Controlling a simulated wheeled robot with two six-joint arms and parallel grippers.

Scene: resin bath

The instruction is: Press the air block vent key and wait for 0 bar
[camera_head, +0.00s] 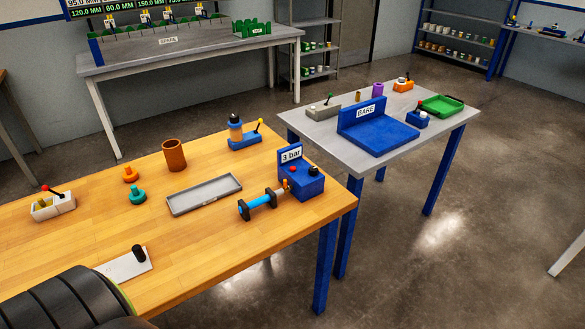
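The air block (302,185) is a blue box near the right end of the wooden table. Its upright display (291,155) reads "3 bar". On its top are a small red key (292,168) and a black knob (314,171); no label tells which is the vent key. A light-blue cylinder with black ends (262,201) lies just in front of the block, with an orange piece at its right end. I cannot tell whether it touches the block. Neither of my grippers is in view.
The wooden table (100,228) also holds a grey tray (204,193), a brown cup (174,155), a blue fixture with a bottle (243,137) and a white plate with a black knob (127,264). A grey table (325,130) with a blue "BARE" stand (382,135) is behind.

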